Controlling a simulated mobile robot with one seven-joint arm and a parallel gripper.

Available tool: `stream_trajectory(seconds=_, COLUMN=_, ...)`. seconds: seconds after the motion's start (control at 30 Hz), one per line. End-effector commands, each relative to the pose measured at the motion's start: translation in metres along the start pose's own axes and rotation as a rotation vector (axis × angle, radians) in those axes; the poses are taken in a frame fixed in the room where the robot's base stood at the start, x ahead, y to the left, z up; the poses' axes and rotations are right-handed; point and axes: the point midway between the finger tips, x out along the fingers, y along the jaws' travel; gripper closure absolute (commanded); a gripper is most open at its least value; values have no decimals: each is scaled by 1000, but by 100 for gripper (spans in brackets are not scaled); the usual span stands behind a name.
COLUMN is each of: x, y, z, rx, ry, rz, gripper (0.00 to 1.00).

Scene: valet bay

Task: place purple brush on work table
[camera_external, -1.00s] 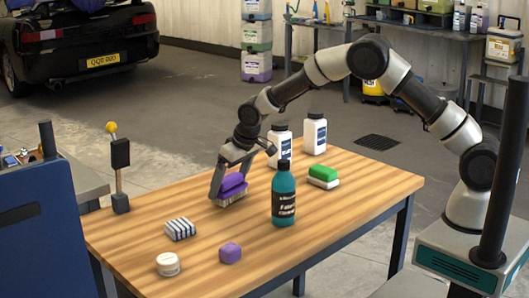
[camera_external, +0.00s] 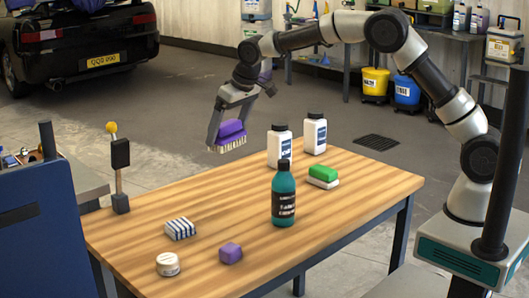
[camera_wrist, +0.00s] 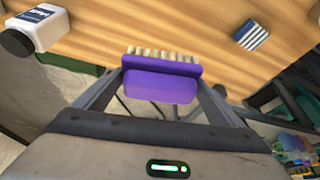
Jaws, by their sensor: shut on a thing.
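The purple brush (camera_external: 231,134) has pale bristles that point down in the outside view. My gripper (camera_external: 229,128) is shut on it and holds it in the air, apart from the table, toward the far left part of the wooden work table (camera_external: 205,262). In the wrist view the brush (camera_wrist: 161,79) sits between my two fingers, its bristles toward the top of the picture. The table top (camera_wrist: 190,22) shows beyond it.
On the table stand a teal bottle (camera_external: 284,198), two white bottles (camera_external: 279,146) (camera_external: 315,134), a green and white sponge (camera_external: 323,177), a striped cloth (camera_external: 180,229), a purple block (camera_external: 230,253) and a white jar (camera_external: 168,264). The table's middle is clear.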

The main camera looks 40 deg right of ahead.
Motion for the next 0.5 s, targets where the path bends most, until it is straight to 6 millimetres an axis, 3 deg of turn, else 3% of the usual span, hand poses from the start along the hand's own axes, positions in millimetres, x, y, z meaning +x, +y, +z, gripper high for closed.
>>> stream_trajectory(seconds=0.23, x=-46, y=0, z=-20, rx=0, ry=2, rz=0, gripper=34)
stream_trajectory(seconds=0.5, x=-39, y=62, z=-6, rx=-105, ry=-3, rz=-46, gripper=34)
